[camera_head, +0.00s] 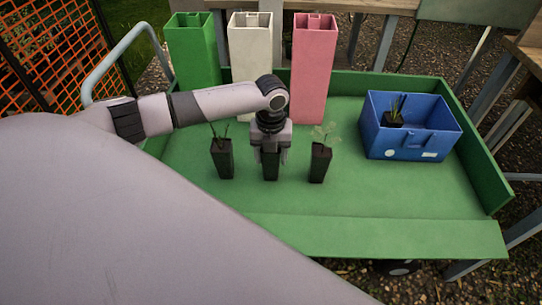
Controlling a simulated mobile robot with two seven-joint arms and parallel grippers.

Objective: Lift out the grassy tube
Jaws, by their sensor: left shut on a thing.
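My left gripper (271,155) comes down from above and is shut on the middle black tube (271,172), which stands upright on the green cart bed. The gripper hides this tube's top and its plant, so I cannot tell what grows in it. To its left, apart from it, stands a black tube with thin dark stems (223,160). To its right stands a black tube with a pale leafy plant (319,163). Another black tube with narrow, grass-like leaves (393,119) is inside the blue crate (410,145). My right gripper is not in view.
Tall green (193,50), white (251,60) and pink (312,65) square tree guards stand along the back of the green cart (350,195). Its raised sides bound the bed. The front of the bed is clear. My own grey arm covers the lower left.

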